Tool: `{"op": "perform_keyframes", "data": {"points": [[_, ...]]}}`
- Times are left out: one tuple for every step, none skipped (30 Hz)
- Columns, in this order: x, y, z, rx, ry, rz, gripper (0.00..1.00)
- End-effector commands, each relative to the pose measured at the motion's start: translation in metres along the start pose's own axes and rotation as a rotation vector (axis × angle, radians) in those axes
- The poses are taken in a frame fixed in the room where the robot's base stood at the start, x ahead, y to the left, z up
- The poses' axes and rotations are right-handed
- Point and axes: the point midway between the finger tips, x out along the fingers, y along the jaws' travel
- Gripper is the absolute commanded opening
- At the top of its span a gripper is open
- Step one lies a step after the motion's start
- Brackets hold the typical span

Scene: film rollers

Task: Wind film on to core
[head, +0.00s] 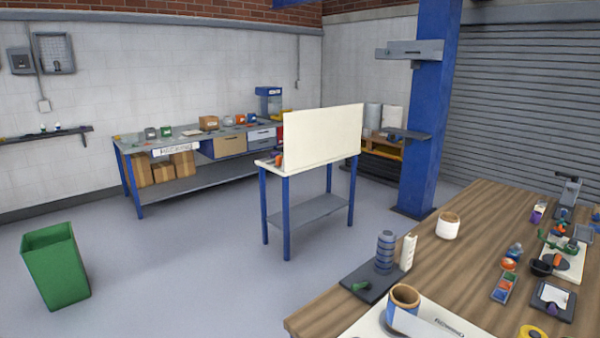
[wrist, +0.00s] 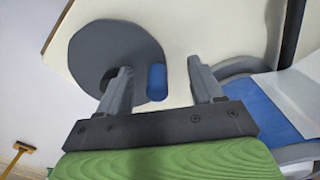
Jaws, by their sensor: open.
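In the wrist view my gripper (wrist: 158,72) is open, with one finger on each side of a short blue handle (wrist: 156,83). The handle stands over a grey disc (wrist: 115,55), part of which is hidden behind the left finger. I cannot tell whether either finger touches the handle. A blue surface with a pale sheet (wrist: 293,95) lies at the right, beside a grey rounded rim. In the head view a brown core with blue and white around it (head: 404,296) stands on a pale board at the wooden table's near edge. My gripper is not visible there.
The wooden table (head: 450,250) holds a white roll (head: 447,226), a stack of grey-blue rings (head: 385,252) and small tools at the right. A stand with an upright cream panel (head: 325,135) is mid-room. A green bin (head: 55,265) stands left. The floor between is clear.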

Motion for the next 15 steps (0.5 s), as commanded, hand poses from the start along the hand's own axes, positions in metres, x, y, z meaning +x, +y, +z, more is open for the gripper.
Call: {"op": "perform_keyframes", "data": {"points": [[0.002, 0.007, -0.001, 0.012, -0.001, 0.015, 0.78], [0.002, 0.007, -0.001, 0.012, -0.001, 0.015, 0.78], [0.002, 0.007, -0.001, 0.012, -0.001, 0.015, 0.78], [0.002, 0.007, -0.001, 0.012, -0.001, 0.015, 0.78], [0.002, 0.007, -0.001, 0.012, -0.001, 0.015, 0.78], [0.001, 0.007, -0.001, 0.012, -0.001, 0.015, 0.78], [0.001, 0.007, -0.001, 0.012, -0.001, 0.015, 0.78], [-0.001, 0.007, -0.001, 0.012, -0.001, 0.015, 0.78], [-0.003, 0.007, -0.002, 0.012, -0.001, 0.015, 0.77], [-0.006, 0.007, -0.002, 0.012, 0.0, 0.014, 0.77], [-0.009, 0.007, -0.002, 0.012, 0.0, 0.014, 0.77], [-0.014, 0.006, -0.002, 0.012, 0.001, 0.014, 0.78], [-0.017, 0.006, -0.002, 0.012, 0.001, 0.013, 0.78], [-0.02, 0.006, -0.002, 0.012, 0.001, 0.013, 0.79], [-0.024, 0.006, -0.002, 0.012, 0.002, 0.013, 0.79]]}}
